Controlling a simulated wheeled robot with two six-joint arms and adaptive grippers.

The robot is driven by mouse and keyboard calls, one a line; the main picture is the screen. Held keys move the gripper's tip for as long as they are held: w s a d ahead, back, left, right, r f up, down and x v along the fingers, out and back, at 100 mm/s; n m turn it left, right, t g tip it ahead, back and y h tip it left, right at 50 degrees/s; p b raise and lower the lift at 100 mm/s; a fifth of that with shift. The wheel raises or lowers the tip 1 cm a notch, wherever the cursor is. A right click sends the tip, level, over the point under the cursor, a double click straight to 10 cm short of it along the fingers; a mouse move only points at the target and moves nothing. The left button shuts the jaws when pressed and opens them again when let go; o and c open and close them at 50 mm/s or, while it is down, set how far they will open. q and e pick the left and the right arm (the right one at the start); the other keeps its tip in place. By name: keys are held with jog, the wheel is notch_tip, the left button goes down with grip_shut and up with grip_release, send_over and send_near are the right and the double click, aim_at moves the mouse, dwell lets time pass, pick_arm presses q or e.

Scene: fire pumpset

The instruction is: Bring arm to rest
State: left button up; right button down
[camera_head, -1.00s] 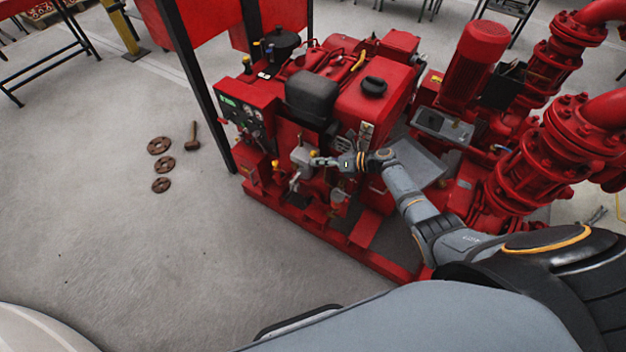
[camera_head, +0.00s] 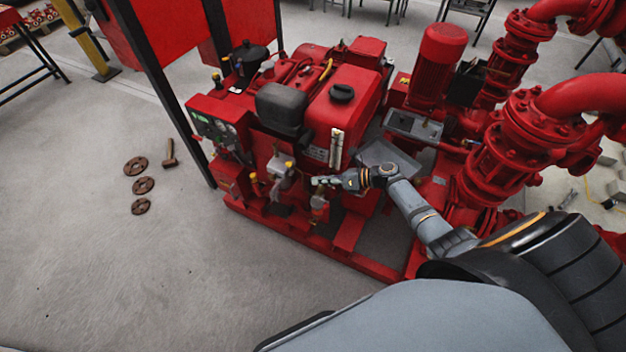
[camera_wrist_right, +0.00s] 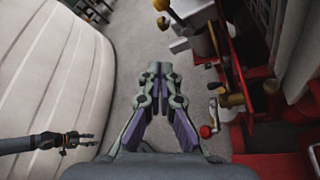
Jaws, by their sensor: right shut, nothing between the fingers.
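My right gripper (camera_head: 318,181) is in the head view, in front of the red engine-driven pump set (camera_head: 335,110). The right wrist view shows its fingers (camera_wrist_right: 158,75) closed together with nothing between them. The grey floor lies beyond the fingertips. In the head view the right arm reaches in from the lower right, bent at the elbow. The gripper overlaps the fittings at the front of the engine, and I cannot tell the exact gap. A dark arm, mine on the left, ends in a small gripper (camera_wrist_right: 82,140) at the lower left of the wrist view; its finger opening is unclear.
Red pipes (camera_head: 510,140) stand at the right. Rusty rings (camera_head: 143,185) and a hammer (camera_head: 170,155) lie on the floor; the lower-left floor is clear.

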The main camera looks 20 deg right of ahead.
dwell(0.4)
jog(key=s+d+f+n+g+h+p, duration=0.3)
jog(key=s+f+n+g+h, duration=0.3)
jog(key=s+f+n, duration=1)
jog(key=s+f+n+h+p, duration=0.1)
jog(key=s+f+n, duration=0.3)
jog(key=s, duration=0.5)
jog(key=s+f+n+h+p, duration=0.1)
jog(key=s+f+n+h, duration=0.2)
jog(key=s+n, duration=0.4)
jog(key=s+f+n+g+h+p, duration=0.1)
jog(key=s+f+n, duration=0.3)
jog(key=s, duration=0.7)
jog(key=shift+a+f+n+h, duration=0.4)
jog(key=shift+a+n, duration=0.05)
jog(key=shift+n, duration=0.65)
